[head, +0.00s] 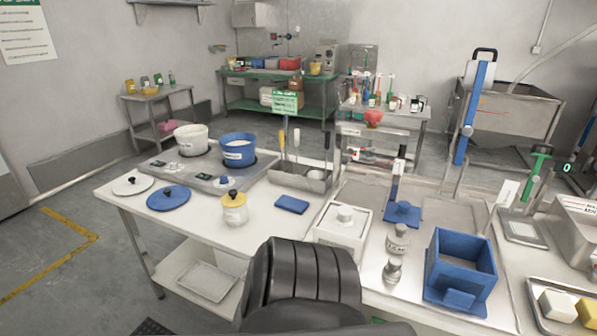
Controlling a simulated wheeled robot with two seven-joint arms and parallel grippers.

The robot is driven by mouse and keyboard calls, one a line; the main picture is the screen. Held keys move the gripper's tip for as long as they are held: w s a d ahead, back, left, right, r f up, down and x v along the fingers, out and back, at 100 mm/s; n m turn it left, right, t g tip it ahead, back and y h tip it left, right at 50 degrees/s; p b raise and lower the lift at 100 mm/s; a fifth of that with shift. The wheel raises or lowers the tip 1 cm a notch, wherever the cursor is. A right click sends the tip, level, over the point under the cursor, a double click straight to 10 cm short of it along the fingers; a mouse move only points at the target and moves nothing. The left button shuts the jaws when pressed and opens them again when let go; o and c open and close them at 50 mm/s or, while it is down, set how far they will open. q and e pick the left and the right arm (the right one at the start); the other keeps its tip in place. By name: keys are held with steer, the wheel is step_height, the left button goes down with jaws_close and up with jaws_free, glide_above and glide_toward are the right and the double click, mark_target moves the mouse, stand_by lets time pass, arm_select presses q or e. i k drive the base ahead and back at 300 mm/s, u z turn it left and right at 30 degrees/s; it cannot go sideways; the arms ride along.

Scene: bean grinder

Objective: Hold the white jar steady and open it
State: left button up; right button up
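A small white jar (235,213) stands upright on the white table, left of the picture's centre. A yellow lid (234,199) with a dark knob sits on top of it, and its front has a label too small to read. Neither my left nor my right gripper is in view. Nothing is seen touching the jar.
Behind the jar, a white pot (190,139) and a blue pot (238,150) stand on a grey unit. A white lid (133,183) and a blue lid (168,198) lie left. A blue pad (292,204), white box (343,238) and blue box (460,268) are right.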

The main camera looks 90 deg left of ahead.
mark_target(236, 218)
steer(key=u, duration=2.4)
